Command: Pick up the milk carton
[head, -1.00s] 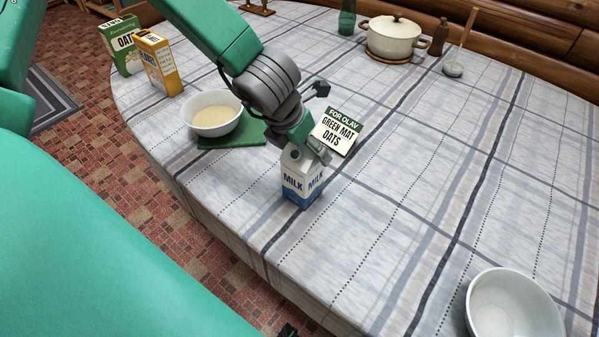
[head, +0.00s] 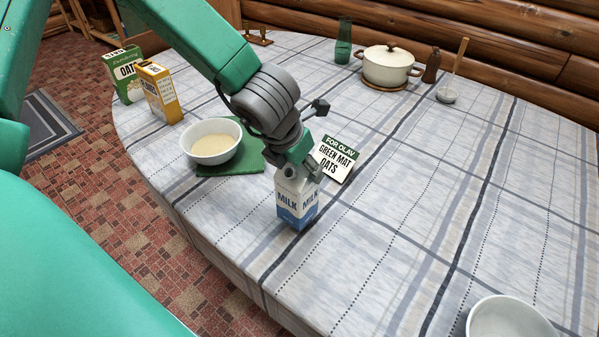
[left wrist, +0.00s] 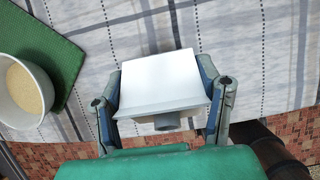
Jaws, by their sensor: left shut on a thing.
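The milk carton (head: 297,208) is white with a blue lower band and stands upright at the near side of the table. My left gripper (head: 303,172) reaches down to its top and is shut on it. In the left wrist view, the white carton (left wrist: 158,80) sits between the two fingers, one on each side, with its cap towards the bottom of the picture. I cannot tell whether its base touches the cloth or is slightly above it. My right gripper is not in view.
A bowl of oats (head: 211,143) sits on a green mat (head: 247,156) to the left. A sign (head: 335,160) stands just behind the carton. The table's right side is mostly clear.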

